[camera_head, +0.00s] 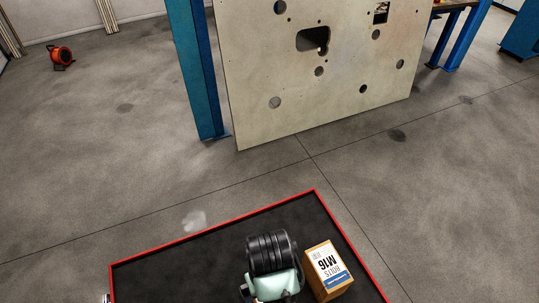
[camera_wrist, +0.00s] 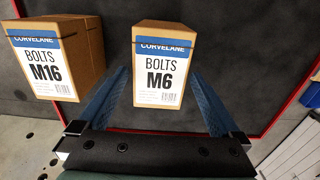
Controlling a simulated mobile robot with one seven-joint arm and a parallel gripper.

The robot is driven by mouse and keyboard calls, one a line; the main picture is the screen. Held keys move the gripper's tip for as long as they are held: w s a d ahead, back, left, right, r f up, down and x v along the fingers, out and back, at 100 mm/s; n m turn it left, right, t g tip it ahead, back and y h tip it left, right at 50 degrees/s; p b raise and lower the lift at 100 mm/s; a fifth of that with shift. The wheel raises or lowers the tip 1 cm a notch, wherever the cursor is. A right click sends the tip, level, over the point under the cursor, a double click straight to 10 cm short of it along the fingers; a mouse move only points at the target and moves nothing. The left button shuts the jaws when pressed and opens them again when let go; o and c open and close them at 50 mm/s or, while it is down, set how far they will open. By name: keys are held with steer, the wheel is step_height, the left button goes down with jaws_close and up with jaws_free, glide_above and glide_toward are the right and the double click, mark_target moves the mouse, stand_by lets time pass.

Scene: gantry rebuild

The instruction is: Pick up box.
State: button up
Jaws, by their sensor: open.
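The M6 box (camera_wrist: 160,65), a cardboard box with a white and blue "BOLTS M6" label, is in the middle of the wrist view. My gripper (camera_wrist: 161,80) is open, its blue fingers to the left and right of this box, with gaps showing at the near end; I cannot tell whether the tips touch it. A similar M16 box (camera_wrist: 57,62) stands to its left in the wrist view, outside the fingers. In the head view the M16 box (camera_head: 328,268) is right of my arm's end (camera_head: 272,277), and the M6 box is not visible.
The boxes are on a black surface with a red rim (camera_head: 341,229). A pale panel (camera_head: 290,100) with holes and a blue post (camera_head: 199,70) stand beyond it. The floor between is mostly clear.

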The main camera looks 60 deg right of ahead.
steer(key=shift+f+p, duration=0.65)
steer(key=shift+f, duration=1.65)
jaws_close()
step_height(320, 180, up, 10)
steer(key=shift+r, duration=0.1)
